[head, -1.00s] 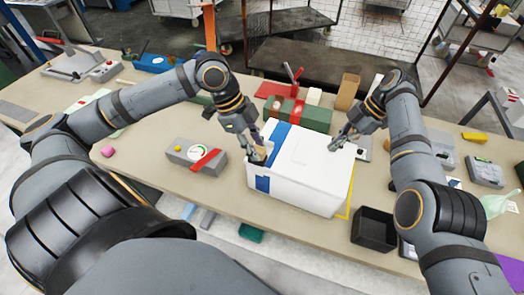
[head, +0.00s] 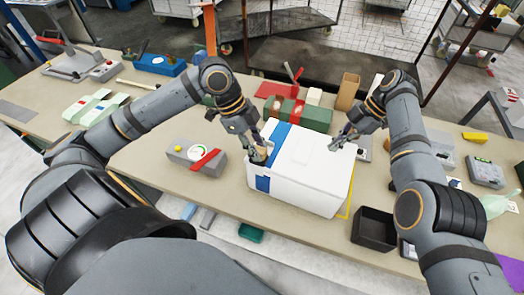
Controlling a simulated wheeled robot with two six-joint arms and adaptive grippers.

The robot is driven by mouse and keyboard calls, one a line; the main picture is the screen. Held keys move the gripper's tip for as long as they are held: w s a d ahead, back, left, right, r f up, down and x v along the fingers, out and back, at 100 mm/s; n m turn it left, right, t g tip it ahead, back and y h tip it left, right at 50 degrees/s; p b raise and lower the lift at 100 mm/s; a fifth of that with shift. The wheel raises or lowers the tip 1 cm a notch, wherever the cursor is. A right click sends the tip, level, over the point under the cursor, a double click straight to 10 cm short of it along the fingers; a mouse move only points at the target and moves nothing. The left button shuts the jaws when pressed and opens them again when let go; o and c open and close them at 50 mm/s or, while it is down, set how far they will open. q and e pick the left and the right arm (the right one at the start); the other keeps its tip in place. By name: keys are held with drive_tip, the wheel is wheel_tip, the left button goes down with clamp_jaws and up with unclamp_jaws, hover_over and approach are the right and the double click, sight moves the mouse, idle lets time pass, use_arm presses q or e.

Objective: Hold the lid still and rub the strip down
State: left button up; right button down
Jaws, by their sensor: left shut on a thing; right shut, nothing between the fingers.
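A white box with a lid (head: 310,155) stands at the table's front edge, lid on. A blue strip (head: 279,138) runs across the lid's left part, and a blue piece (head: 263,183) shows on the front wall below. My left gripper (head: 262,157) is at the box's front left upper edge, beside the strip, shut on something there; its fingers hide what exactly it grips. My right gripper (head: 335,145) is shut and empty at the lid's right part. I cannot tell whether it touches the lid.
A grey gauge device with a red bar (head: 198,154) sits left of the box. A black open bin (head: 374,229) stands at the front right.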

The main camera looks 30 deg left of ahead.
use_arm(q)
drive_tip(key=shift+w, duration=0.4)
use_arm(e)
drive_tip(key=shift+f, duration=0.25)
use_arm(q)
drive_tip(key=shift+w, duration=0.1)
drive_tip(key=shift+w+a+f, duration=0.1)
drive_tip(key=shift+w+f, duration=0.05)
drive_tip(key=shift+w, duration=0.45)
use_arm(e)
drive_tip(key=shift+s, duration=0.15)
use_arm(q)
drive_tip(key=shift+w, duration=0.1)
use_arm(e)
drive_tip(key=shift+r, duration=0.1)
use_arm(q)
drive_tip(key=shift+w+a, duration=0.15)
drive_tip(key=shift+w, duration=0.55)
drive_tip(key=shift+r, duration=0.2)
